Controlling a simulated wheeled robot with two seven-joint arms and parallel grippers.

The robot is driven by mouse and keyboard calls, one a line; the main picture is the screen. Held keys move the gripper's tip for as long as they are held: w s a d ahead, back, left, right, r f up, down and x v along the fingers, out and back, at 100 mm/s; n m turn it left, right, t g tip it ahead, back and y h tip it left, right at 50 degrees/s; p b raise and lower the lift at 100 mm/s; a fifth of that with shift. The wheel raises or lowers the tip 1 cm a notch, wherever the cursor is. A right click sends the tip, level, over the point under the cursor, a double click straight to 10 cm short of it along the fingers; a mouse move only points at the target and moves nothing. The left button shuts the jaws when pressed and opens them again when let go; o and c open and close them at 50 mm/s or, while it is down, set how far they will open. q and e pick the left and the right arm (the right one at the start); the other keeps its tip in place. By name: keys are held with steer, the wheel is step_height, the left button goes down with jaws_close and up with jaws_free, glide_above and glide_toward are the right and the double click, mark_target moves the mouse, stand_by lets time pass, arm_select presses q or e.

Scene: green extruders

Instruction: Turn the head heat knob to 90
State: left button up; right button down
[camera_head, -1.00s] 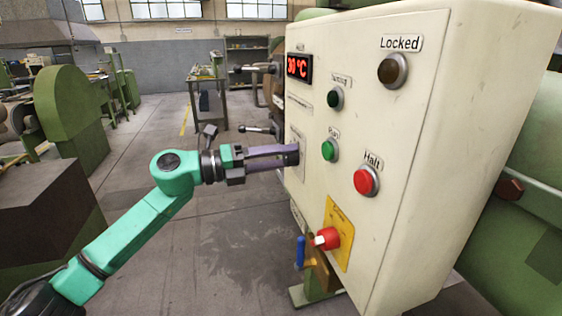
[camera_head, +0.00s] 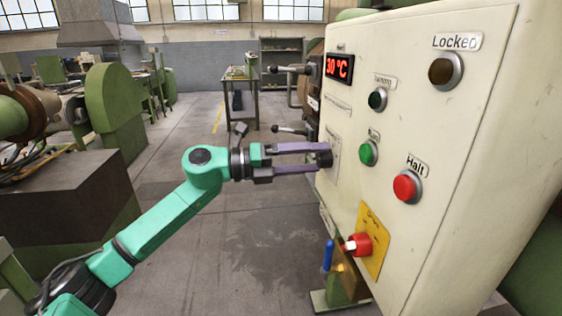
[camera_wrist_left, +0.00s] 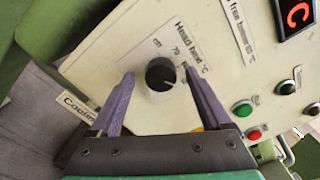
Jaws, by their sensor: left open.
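The head heat knob (camera_wrist_left: 160,74) is a black round dial on a white label plate in the left wrist view, with "Head heat °C" and a "70" printed near it. In the head view the knob (camera_head: 325,159) shows as a dark shape at the panel's left edge. My left gripper (camera_head: 322,153) is open, its purple fingers reaching to the panel. In the left wrist view the left gripper (camera_wrist_left: 158,82) has one finger on each side of the knob, with visible gaps. My right gripper is not in view.
The cream control cabinet (camera_head: 440,130) carries a green button (camera_head: 368,153), a red Halt button (camera_head: 407,187), a Locked lamp (camera_head: 446,70) and a red switch (camera_head: 358,245) on a yellow plate. Metal handles (camera_head: 290,131) stick out behind the gripper.

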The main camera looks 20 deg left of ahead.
arm_select(q)
steer(key=b+v, duration=0.7)
steer(key=v, duration=0.6)
steer(key=shift+a, duration=0.2)
steer(key=shift+s, duration=0.15)
